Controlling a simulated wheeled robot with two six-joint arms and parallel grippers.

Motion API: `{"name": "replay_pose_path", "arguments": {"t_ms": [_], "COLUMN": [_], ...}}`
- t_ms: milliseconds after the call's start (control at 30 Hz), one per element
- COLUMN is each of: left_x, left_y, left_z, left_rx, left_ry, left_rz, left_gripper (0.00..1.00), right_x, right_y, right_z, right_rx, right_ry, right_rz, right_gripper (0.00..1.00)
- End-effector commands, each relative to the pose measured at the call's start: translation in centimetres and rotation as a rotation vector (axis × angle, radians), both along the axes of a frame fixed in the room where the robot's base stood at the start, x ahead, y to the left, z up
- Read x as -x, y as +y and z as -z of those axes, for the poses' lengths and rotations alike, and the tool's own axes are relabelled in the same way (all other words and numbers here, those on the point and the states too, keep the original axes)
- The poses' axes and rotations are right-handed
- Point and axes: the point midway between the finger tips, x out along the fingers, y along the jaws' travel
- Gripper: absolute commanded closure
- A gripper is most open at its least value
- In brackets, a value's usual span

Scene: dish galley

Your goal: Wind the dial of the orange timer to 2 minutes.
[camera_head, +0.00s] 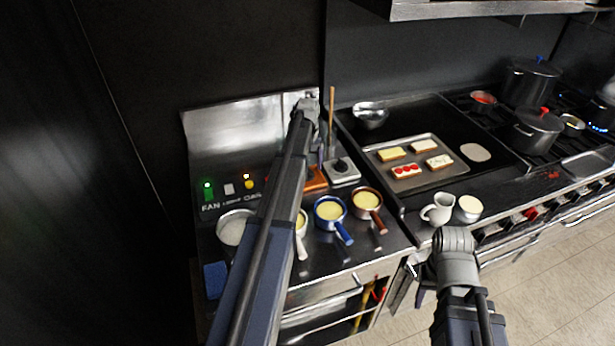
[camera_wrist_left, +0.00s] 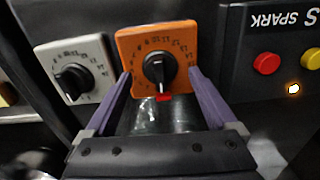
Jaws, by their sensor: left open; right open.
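The orange timer (camera_wrist_left: 157,45) faces me in the left wrist view, with numbers around its black dial (camera_wrist_left: 160,68) and a small red mark below the dial. The number it is set to is too small to read. My left gripper (camera_wrist_left: 160,76) is open, its purple fingers on either side of the dial, with nothing visibly gripped. In the head view the orange timer (camera_head: 316,181) is partly hidden behind my left arm. My right gripper (camera_head: 414,270) is open and empty in front of the counter, mostly hidden by its own arm.
A grey timer (camera_wrist_left: 75,68) stands beside the orange one. A dark panel with a red button (camera_wrist_left: 266,63) is on the other side. Blue (camera_head: 329,208) and brown (camera_head: 366,199) pans stand in front, and a white jug (camera_head: 438,209) is to the right.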

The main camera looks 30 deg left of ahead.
Motion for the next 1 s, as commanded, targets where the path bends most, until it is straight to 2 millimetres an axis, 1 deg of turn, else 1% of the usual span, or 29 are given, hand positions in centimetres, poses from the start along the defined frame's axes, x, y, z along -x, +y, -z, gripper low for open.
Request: {"name": "replay_pose_path", "arguments": {"t_ms": [33,100,200,467,1000], "left_x": [0.0,0.0,0.0,0.0,0.01], "left_y": [-0.01,-0.01,-0.01,-0.01,-0.01], "left_z": [1.17,1.61,1.85,1.72,1.73], "left_rx": [0.0,0.0,0.0,0.0,0.0], "left_ry": [0.0,0.0,0.0,0.0,0.0], "left_rz": [0.0,0.0,0.0,0.0,0.0], "left_gripper": [0.09,0.09,0.09,0.09,0.7], "right_x": [0.0,0.01,0.0,0.0,0.0], "right_y": [0.0,0.01,0.0,0.0,0.0], "right_z": [1.17,1.61,1.85,1.72,1.73], "right_rx": [0.0,0.0,0.0,0.0,0.0], "right_ry": [0.0,0.0,0.0,0.0,0.0], "right_rz": [0.0,0.001,0.001,0.001,0.001], "right_gripper": [0.5,0.5,0.5,0.5,0.5]}}
